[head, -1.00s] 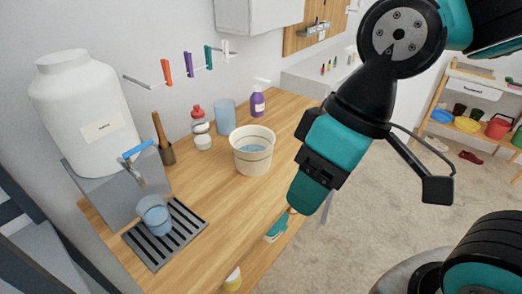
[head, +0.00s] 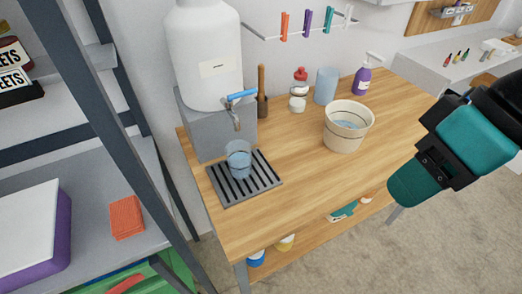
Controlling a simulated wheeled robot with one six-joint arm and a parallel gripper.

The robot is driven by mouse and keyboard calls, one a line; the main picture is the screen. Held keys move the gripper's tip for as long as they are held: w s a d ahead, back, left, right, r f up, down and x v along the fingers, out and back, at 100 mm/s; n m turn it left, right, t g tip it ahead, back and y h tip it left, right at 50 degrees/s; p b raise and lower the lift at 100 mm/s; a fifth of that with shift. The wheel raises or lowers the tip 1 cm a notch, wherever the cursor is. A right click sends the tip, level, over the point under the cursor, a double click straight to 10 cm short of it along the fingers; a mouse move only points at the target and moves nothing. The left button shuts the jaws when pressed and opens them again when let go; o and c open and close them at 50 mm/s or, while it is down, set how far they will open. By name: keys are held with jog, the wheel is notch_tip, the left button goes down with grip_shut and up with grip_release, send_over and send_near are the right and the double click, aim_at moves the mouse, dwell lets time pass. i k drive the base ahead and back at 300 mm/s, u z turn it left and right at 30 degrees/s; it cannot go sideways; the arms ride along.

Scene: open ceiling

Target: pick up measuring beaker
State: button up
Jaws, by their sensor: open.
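A small translucent blue beaker (head: 239,158), which looks like the measuring beaker, stands upright on a dark slatted drip tray (head: 262,194). It is below the tap (head: 238,122) of a white dispenser.
A dark shelf post (head: 125,130) stands at left. Bare tabletop lies between tray and bucket.

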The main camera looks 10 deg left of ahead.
aim_at(239, 152)
jog(key=z, duration=0.9)
jog(key=i, duration=0.45)
jog(key=u, duration=0.95)
